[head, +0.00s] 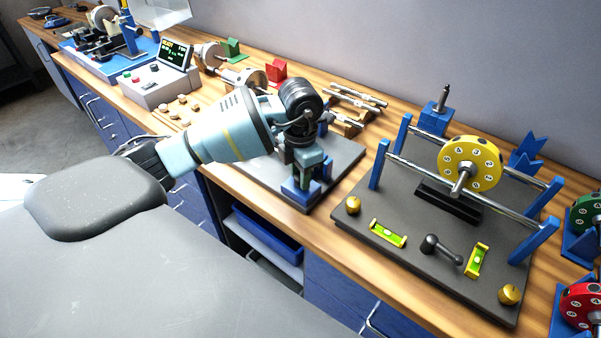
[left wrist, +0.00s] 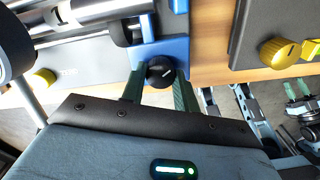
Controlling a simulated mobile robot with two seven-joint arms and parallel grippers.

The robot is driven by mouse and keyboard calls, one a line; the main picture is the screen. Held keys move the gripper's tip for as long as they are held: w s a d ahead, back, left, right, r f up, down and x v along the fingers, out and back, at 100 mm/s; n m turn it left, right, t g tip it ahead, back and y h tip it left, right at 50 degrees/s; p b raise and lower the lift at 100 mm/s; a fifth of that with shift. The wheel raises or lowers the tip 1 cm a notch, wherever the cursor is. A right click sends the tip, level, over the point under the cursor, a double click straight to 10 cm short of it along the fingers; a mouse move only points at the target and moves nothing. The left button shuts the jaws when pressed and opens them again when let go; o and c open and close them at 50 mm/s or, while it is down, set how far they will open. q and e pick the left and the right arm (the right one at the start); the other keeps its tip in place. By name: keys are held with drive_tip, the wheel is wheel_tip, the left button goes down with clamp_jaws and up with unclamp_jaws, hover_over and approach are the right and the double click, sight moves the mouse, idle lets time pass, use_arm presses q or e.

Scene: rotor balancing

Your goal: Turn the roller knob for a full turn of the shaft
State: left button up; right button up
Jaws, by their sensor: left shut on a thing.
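The roller knob (left wrist: 160,73) is a small round black knob with a white mark, on the blue block (left wrist: 160,50) in the left wrist view. My left gripper (left wrist: 158,90) has its two green fingers on either side of the knob and is shut on it. In the head view my left gripper (head: 306,168) points down at the front of the dark grey base plate (head: 345,160); there the wrist and fingers hide the knob. Shiny rollers (left wrist: 95,10) show behind the knob in the left wrist view.
To the right stands a balancing stand (head: 365,215) with a yellow disc (head: 470,163) on two rails. Green (head: 585,213) and red (head: 582,303) discs stand at the far right. A control box with a screen (head: 160,80) stands left, with other rotors behind my arm.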

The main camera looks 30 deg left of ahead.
use_arm(q)
drive_tip(key=m, duration=0.4)
drive_tip(key=shift+m+b, duration=0.3)
drive_tip(key=shift+b, duration=0.1)
drive_tip(key=shift+m+b, duration=0.3)
drive_tip(key=shift+m, duration=1.3)
use_arm(e)
drive_tip(key=shift+s+a+f+g, duration=0.1)
drive_tip(key=shift+s+f+g, duration=0.05)
drive_tip(key=shift+s+f, duration=0.3)
drive_tip(key=shift+s+a+f+g, duration=0.1)
drive_tip(key=shift+s+f+g, duration=0.1)
drive_tip(key=shift+f, duration=0.3)
drive_tip(key=shift+d, duration=0.1)
use_arm(q)
drive_tip(key=o, duration=1)
drive_tip(key=shift+c, duration=0.2)
drive_tip(key=shift+r, duration=0.1)
use_arm(e)
drive_tip(key=shift+r, duration=0.1)
